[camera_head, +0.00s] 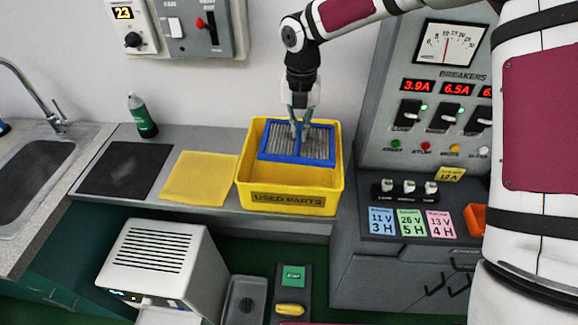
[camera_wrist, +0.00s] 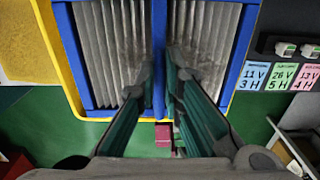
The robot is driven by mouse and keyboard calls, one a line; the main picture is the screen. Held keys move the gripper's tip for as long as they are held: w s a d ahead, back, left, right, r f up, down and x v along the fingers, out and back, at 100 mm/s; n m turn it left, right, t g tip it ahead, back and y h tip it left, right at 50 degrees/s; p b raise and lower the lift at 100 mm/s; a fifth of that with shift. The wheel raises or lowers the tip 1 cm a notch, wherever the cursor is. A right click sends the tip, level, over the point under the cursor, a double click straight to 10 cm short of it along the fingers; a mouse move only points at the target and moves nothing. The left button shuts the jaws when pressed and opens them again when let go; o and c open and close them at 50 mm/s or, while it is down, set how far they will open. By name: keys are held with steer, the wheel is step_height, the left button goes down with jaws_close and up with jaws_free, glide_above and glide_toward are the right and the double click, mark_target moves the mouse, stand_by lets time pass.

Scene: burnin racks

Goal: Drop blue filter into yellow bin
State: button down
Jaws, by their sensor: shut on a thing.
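The blue filter (camera_head: 298,158) has a blue frame and grey pleats. It lies roughly level at the mouth of the yellow bin (camera_head: 290,204), toward its back; I cannot tell whether it touches the bin. The bin is marked "USED PARTS" and stands on the grey counter. My gripper (camera_head: 298,128) points down from above and is shut on the filter's middle bar. In the wrist view the filter (camera_wrist: 244,60) fills the top, with the fingers (camera_wrist: 160,85) on either side of its central blue bar. A yellow bin edge (camera_wrist: 62,55) shows at left.
A yellow cloth (camera_head: 199,178) and a dark mat (camera_head: 118,168) lie left of the bin, with a green bottle (camera_head: 142,116) behind. The breaker panel (camera_head: 430,90) stands close at right. A white machine (camera_head: 160,262) is in front, below.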

steer(key=shift+f, duration=1.25)
steer(key=shift+s, duration=0.1)
steer(key=c, duration=1.6)
jaws_free()
steer(key=shift+c, duration=0.2)
steer(key=shift+r, duration=0.15)
step_height(320, 180, up, 12)
